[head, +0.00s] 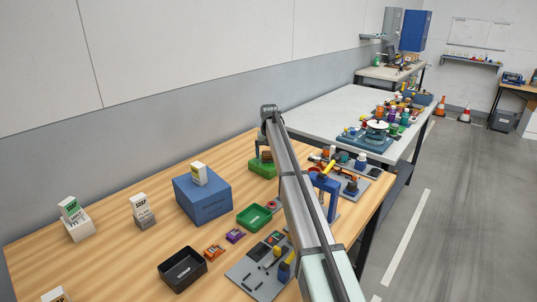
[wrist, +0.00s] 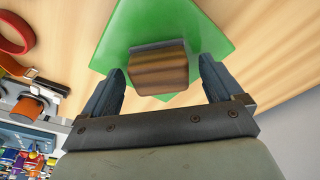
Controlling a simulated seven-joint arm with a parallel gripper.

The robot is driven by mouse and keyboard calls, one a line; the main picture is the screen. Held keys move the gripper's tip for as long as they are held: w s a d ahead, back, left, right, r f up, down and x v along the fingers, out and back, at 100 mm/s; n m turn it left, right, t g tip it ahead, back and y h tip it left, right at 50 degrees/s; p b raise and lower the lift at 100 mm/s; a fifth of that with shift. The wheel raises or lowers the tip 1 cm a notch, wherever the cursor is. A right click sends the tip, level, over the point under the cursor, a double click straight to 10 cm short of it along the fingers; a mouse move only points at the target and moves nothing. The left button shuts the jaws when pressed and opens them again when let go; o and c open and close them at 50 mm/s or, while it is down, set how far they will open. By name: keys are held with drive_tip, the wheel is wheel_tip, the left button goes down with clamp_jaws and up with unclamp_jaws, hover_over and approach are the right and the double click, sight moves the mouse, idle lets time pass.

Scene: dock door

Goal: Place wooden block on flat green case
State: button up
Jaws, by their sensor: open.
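The wooden block (head: 266,155) sits on the flat green case (head: 262,170) on the wooden table, partly hidden by my arm in the head view. In the wrist view the brown block (wrist: 158,70) lies over the green case (wrist: 117,38), near the case's edge closest to the camera. My gripper (wrist: 161,72) is open, with one finger on each side of the block and a gap visible at both sides. In the head view my gripper (head: 260,152) is small and mostly hidden behind my arm, at the block.
A blue box (head: 203,200) with a small carton on top, a green tray (head: 254,217) and a black tray (head: 182,270) stand left of my arm. A blue clamp-like tool (head: 327,190) stands to the right. The table behind the blue box is clear.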

sight(269, 154)
wheel_tip(269, 154, up, 12)
drive_tip(key=s, duration=0.2)
drive_tip(key=shift+w+d, duration=0.1)
idle(0.4)
